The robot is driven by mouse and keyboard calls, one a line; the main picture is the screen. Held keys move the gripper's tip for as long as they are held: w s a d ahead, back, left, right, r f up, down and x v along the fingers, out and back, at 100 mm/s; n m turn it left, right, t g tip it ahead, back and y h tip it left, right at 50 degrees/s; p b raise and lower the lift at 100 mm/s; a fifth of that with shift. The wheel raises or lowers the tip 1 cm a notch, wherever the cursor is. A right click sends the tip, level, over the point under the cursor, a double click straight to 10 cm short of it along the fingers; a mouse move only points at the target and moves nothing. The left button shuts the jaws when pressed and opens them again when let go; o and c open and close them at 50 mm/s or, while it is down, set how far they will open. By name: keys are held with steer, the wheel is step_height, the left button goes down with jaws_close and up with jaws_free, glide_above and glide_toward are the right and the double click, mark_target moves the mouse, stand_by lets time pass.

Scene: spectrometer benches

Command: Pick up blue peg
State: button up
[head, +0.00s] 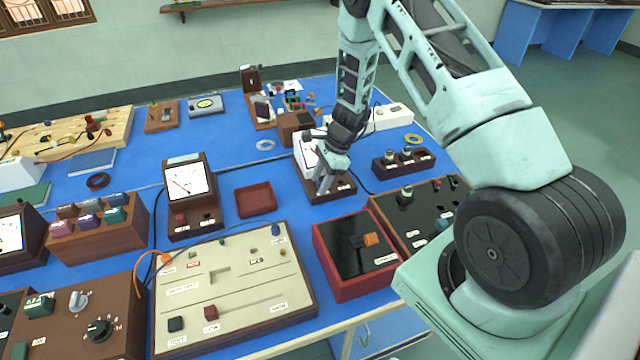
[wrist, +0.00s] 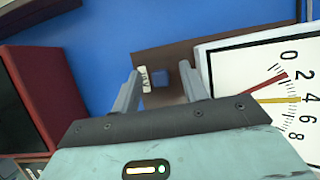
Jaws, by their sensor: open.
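A small blue peg (wrist: 160,77) shows in the wrist view on a brown meter base, beside a small white label. My gripper (wrist: 160,72) is open, with one finger to each side of the peg in the picture; I cannot tell whether they are level with it or still above it. In the head view my gripper (head: 324,188) points down at the front of the brown-based meter (head: 307,150), and the peg is hidden there by the fingers.
The meter's white dial (wrist: 270,88) stands close beside the right finger. A dark red tray (head: 255,199) lies to the left. A red-framed black panel (head: 340,272) is in front. A dark box with knobs (head: 385,167) stands to the right. Blue tabletop is free around the tray.

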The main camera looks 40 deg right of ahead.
jaws_close()
steer(key=shift+r, duration=0.15)
